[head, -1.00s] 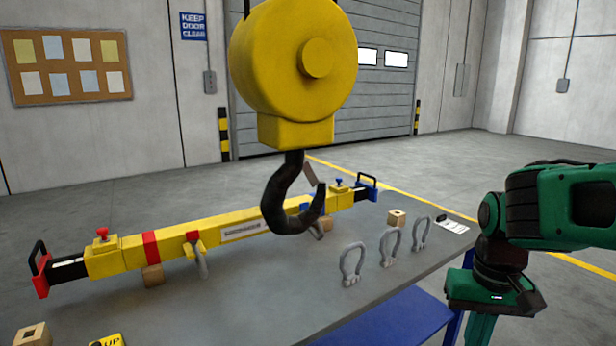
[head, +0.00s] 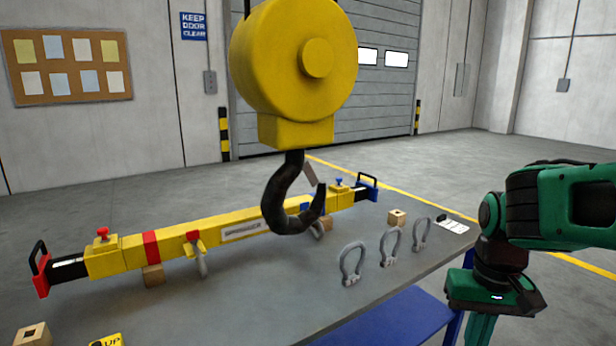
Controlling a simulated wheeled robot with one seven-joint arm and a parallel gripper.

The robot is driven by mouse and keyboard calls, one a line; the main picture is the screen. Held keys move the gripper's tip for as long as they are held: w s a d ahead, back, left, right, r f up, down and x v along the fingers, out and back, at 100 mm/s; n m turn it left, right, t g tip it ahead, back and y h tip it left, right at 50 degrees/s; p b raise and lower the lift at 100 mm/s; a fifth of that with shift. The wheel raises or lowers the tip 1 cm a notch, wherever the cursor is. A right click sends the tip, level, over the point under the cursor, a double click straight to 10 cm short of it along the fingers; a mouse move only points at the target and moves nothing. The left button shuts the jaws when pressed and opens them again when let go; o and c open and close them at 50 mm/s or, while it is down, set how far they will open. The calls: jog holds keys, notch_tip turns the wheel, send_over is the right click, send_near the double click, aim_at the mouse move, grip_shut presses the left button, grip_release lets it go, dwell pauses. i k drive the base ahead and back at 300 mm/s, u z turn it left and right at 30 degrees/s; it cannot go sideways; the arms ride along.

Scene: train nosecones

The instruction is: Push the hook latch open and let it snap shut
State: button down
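The black crane hook (head: 285,205) hangs below the yellow hook block (head: 285,75), above the table. Its latch (head: 310,175) is a thin brownish-grey strip that slants from near the shank down toward the hook tip. It seems to span the hook's mouth. My gripper (head: 480,330) points down at the lower right, well to the right of the hook and apart from it. Its fingertips are cut off by the bottom edge of the picture, so its opening is hidden.
A yellow spreader beam (head: 200,237) lies on wooden blocks along the grey table (head: 270,295), behind and below the hook. Several grey shackles, including one (head: 352,264), stand between hook and arm. A small wooden block (head: 397,217) is near the far edge. Air right of the hook is clear.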

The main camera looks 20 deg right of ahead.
aim_at(309, 172)
jog(key=u, duration=1.3)
jog(key=k, duration=1.2)
jog(key=z, duration=1.35)
jog(key=i, duration=1)
